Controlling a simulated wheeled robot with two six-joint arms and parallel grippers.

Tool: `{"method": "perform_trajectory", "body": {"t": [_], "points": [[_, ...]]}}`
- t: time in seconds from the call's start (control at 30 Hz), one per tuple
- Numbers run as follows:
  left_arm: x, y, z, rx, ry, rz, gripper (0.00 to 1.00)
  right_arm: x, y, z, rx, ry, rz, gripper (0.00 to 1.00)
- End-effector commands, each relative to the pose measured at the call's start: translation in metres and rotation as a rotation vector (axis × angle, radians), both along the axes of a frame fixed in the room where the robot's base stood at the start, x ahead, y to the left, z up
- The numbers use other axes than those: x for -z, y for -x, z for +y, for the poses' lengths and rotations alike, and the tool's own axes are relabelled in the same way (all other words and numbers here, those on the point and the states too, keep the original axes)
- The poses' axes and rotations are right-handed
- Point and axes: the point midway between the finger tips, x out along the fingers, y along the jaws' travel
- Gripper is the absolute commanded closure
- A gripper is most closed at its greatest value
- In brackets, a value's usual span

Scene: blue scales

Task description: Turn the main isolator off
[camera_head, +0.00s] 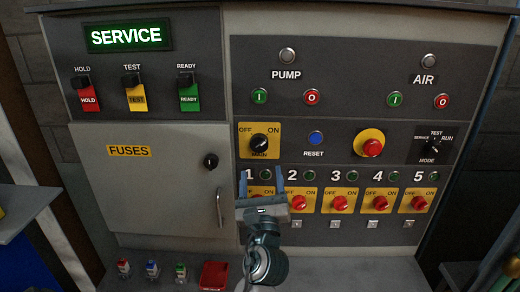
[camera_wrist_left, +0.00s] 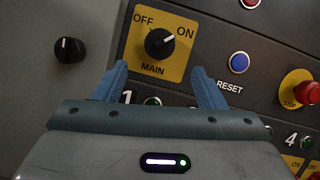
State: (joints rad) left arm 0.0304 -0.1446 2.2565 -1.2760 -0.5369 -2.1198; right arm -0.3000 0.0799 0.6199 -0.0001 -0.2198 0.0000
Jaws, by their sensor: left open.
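The main isolator (camera_head: 259,142) is a black rotary knob on a yellow plate marked OFF, ON and MAIN. In the left wrist view the main isolator (camera_wrist_left: 160,42) has its white pointer line toward ON at the upper right. My left gripper (camera_head: 262,176) is open and empty, just below the yellow plate in the head view. In the left wrist view its blue fingertips (camera_wrist_left: 160,75) stand apart below the knob, not around it. My left gripper hides part of the row-1 switch. My right gripper is not in view.
A blue RESET button (camera_head: 316,138) and a red stop button (camera_head: 369,147) are right of the isolator. Red rotary switches (camera_head: 340,203) line the row below. The FUSES door (camera_head: 155,185) with its handle is at left. Small items stand on the ledge below.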

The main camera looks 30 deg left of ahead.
Motion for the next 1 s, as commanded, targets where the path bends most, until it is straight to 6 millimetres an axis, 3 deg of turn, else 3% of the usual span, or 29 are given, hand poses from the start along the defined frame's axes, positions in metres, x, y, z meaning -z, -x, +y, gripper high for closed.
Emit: {"method": "perform_trajectory", "body": {"t": [0.4,0.87,1.0], "points": [[-0.029,-0.052,0.037,0.002,-0.001,0.000,0.35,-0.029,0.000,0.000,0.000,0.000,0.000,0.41],[-0.031,-0.062,0.045,0.002,0.003,0.000,0.35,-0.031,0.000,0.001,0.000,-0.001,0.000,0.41],[-0.031,-0.061,0.045,0.002,0.003,0.000,0.61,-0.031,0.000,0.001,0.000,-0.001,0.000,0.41]]}}
